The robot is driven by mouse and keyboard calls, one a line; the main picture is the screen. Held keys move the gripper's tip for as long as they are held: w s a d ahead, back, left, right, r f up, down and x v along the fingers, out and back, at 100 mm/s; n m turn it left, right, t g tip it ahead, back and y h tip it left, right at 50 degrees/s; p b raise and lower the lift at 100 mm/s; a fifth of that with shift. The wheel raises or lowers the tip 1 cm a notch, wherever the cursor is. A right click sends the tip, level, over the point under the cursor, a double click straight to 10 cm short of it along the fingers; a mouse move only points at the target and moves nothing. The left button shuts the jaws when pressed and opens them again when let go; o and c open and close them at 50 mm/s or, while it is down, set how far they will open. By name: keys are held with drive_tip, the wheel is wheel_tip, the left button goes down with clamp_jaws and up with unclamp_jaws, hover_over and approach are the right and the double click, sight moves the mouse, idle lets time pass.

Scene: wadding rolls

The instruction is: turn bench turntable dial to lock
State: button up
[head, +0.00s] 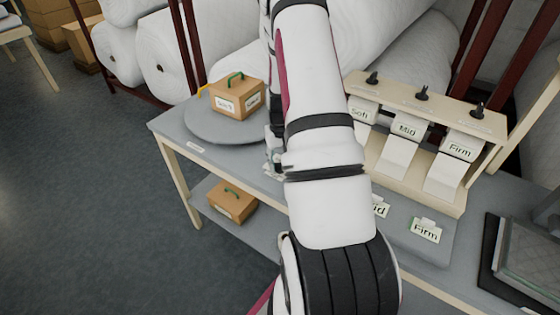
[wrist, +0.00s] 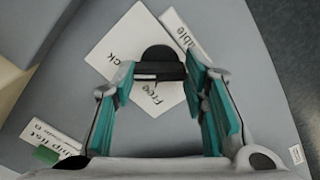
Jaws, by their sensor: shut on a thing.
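In the wrist view the dial (wrist: 158,55) is a black round knob with a bar grip, on a white plate (wrist: 103,57) lettered "Free" and, partly covered, "…ck". My gripper (wrist: 160,74) has its teal fingers shut on the dial, one at each end of the bar. I cannot tell which word the dial points at. In the head view my arm hides the dial and most of my gripper. The round grey turntable (head: 205,128) is on the bench (head: 180,150), bearing a cardboard box (head: 238,98) with a green handle, marked "Soft".
A second box (head: 232,201) sits on the lower shelf. A wooden rack (head: 455,200) with Soft, Mid and Firm samples stands to the right of my arm. A grey tray (head: 530,255) is at far right. Big white rolls (head: 185,65) are behind.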

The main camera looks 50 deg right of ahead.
drive_tip(key=o, duration=1.2)
drive_tip(key=shift+c, duration=0.2)
drive_tip(key=shift+r, duration=0.1)
wheel_tip(320, 180, up, 12)
